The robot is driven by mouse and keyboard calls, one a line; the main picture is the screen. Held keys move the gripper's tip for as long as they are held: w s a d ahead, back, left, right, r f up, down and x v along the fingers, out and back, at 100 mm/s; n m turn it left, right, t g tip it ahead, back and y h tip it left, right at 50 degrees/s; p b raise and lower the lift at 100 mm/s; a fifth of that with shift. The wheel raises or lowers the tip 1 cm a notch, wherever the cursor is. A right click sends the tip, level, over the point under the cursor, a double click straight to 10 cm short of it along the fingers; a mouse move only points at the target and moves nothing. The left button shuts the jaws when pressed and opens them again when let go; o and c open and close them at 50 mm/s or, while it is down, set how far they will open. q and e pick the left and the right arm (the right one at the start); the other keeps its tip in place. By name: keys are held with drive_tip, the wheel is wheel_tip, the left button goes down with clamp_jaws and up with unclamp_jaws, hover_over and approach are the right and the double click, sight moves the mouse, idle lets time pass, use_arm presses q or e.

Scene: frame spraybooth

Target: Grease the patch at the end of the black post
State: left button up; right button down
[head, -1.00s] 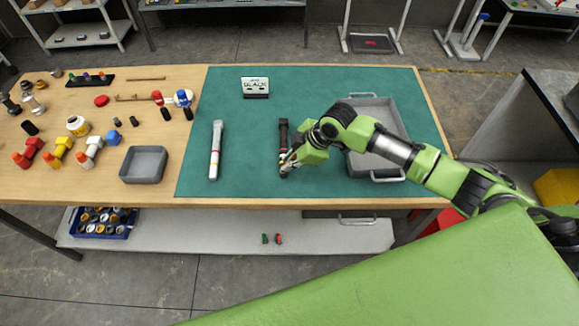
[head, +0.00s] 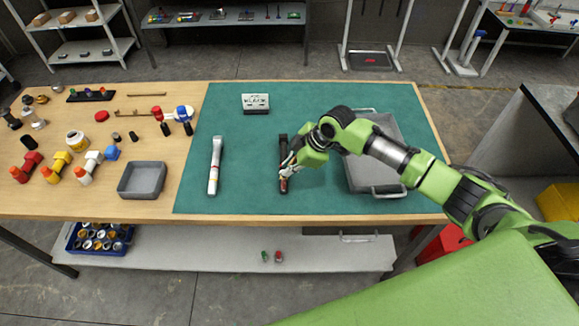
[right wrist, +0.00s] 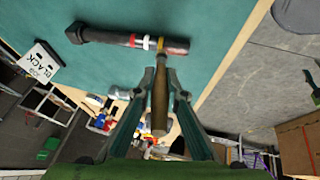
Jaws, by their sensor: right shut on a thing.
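The black post (head: 283,149) lies on the green mat, and its near end with coloured bands shows beside my right gripper. My right gripper (head: 287,169) is over the post's near part. In the right wrist view its fingers (right wrist: 160,80) are shut on a brown-handled tool (right wrist: 160,112). The tool's tip points at the banded end; I cannot tell whether it touches. My left gripper is not in view.
A white post (head: 214,167) lies left of the black one. A sign reading BLACK (head: 256,102) stands behind them. A grey tray (head: 376,189) is on the right, partly behind my arm. A small grey bin (head: 142,180) and several coloured items are on the wood at left.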

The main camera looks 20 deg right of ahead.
wheel_tip(320, 180, up, 3)
drive_tip(key=shift+f+p, duration=0.1)
drive_tip(key=shift+p, duration=0.85)
drive_tip(key=shift+s+r, duration=0.1)
drive_tip(key=shift+r, duration=1.35)
drive_tip(key=shift+r, duration=1.55)
drive_tip(key=shift+f, duration=0.1)
drive_tip(key=shift+w+f+b, duration=0.35)
drive_tip(key=shift+f+b, duration=0.1)
drive_tip(key=shift+b, duration=0.05)
drive_tip(key=shift+w+d+f+b, duration=0.2)
drive_tip(key=shift+w+f+b, duration=0.1)
drive_tip(key=shift+w+f, duration=0.15)
